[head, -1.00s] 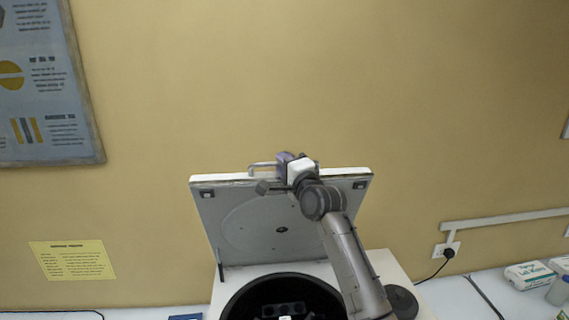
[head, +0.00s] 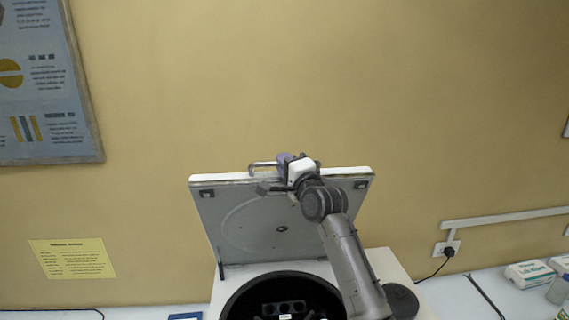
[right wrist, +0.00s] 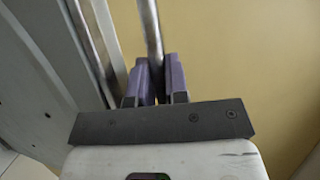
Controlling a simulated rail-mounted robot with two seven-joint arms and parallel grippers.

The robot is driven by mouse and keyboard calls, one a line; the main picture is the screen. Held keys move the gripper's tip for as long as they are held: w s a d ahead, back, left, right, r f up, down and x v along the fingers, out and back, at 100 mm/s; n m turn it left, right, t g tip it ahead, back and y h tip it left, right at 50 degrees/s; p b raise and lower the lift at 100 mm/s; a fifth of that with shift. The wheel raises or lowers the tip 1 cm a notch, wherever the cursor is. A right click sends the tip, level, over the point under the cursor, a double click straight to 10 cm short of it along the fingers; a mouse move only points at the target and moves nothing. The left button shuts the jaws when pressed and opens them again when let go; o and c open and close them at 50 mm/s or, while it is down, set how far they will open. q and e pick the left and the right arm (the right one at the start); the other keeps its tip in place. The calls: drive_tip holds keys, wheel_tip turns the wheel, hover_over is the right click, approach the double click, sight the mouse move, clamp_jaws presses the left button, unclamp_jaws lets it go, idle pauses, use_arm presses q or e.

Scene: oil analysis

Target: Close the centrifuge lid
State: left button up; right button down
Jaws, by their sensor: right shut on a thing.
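The centrifuge (head: 398,268) stands on the bench with its dark round chamber (head: 284,292) uncovered. Its square lid (head: 240,222) is raised and leans back steeply, inner face toward me. A metal bar handle (head: 262,166) runs along the lid's top edge. My right gripper (head: 286,160) is at that edge, with its purple fingers shut on the handle. In the right wrist view the fingers (right wrist: 158,80) close around the metal bar (right wrist: 150,30), with the lid (right wrist: 40,70) on the left. My left gripper is not in view.
A plug with a black cable (head: 447,253) is on the wall. The yellow wall (head: 300,80) is close behind the lid.

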drive_tip(key=s+f+n+t+y+b, duration=0.2)
drive_tip(key=s+f+b, duration=0.7)
drive_tip(key=s, duration=0.3)
drive_tip(key=s+f+n+t+y+b, duration=0.2)
drive_tip(key=s+f+n+y+b, duration=0.1)
drive_tip(key=s+f+b, duration=0.6)
drive_tip(key=s+b, duration=0.2)
drive_tip(key=s, duration=0.2)
drive_tip(key=shift+d+f+y, duration=0.3)
drive_tip(key=c, duration=1.4)
unclamp_jaws()
drive_tip(key=b+v, duration=0.3)
drive_tip(key=v, duration=1)
drive_tip(key=shift+s+d+f, duration=0.2)
drive_tip(key=shift+f, duration=0.1)
